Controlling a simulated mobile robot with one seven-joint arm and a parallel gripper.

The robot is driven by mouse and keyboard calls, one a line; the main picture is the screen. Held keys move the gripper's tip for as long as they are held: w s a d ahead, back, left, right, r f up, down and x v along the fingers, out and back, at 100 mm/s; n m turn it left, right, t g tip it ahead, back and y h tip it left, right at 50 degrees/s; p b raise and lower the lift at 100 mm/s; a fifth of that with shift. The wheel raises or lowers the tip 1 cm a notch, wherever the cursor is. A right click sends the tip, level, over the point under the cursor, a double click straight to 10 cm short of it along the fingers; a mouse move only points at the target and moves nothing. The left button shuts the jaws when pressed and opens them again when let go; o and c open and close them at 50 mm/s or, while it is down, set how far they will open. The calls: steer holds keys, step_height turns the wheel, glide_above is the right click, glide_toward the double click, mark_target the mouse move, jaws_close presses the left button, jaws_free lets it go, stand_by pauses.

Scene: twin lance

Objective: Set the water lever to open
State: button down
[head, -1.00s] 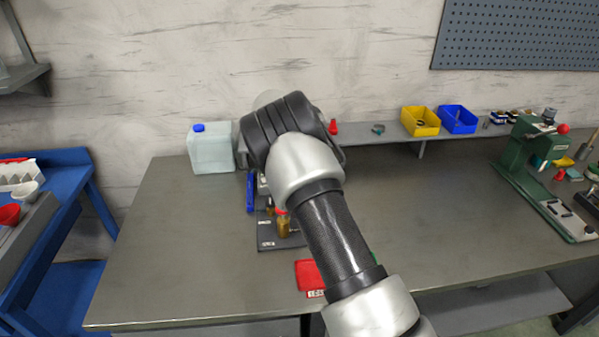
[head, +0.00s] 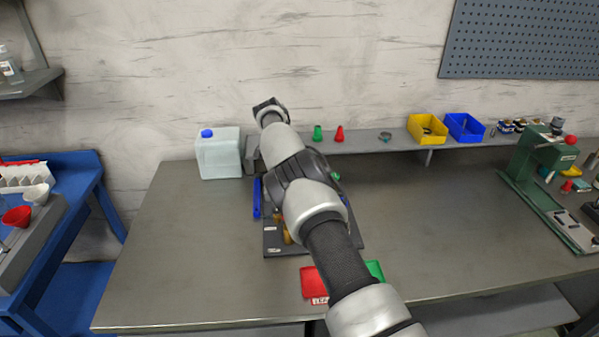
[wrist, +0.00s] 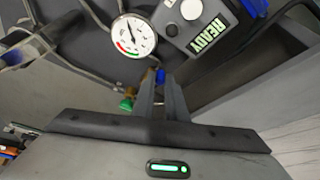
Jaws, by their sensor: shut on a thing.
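In the wrist view my gripper (wrist: 160,84) has its two fingers close together, shut on a small blue piece (wrist: 160,75) that shows between the fingertips. It looks like the blue water lever, though most of it is hidden by the fingers, so I cannot tell its angle. A brass fitting with a green part (wrist: 127,104) sits just left of the fingers. A round white gauge (wrist: 133,36) is above left, and a box with a READY display (wrist: 207,34) is above right. In the head view my arm hides the gripper and most of the rig on its dark base (head: 280,250).
A water jug (head: 218,158) stands at the back left of the bench (head: 180,270). Red (head: 314,282) and green (head: 375,269) trays lie in front of the rig. A back shelf holds yellow (head: 427,128) and blue (head: 464,127) bins. The bench is clear right of centre.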

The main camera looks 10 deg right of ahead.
steer(key=shift+w, duration=0.1)
stand_by(0.7)
steer(key=c, duration=1.8)
jaws_free()
steer(key=shift+o, duration=0.2)
steer(key=p+v, duration=0.3)
steer(key=v, duration=1.4)
steer(key=shift+r, duration=0.2)
steer(key=shift+r, duration=0.1)
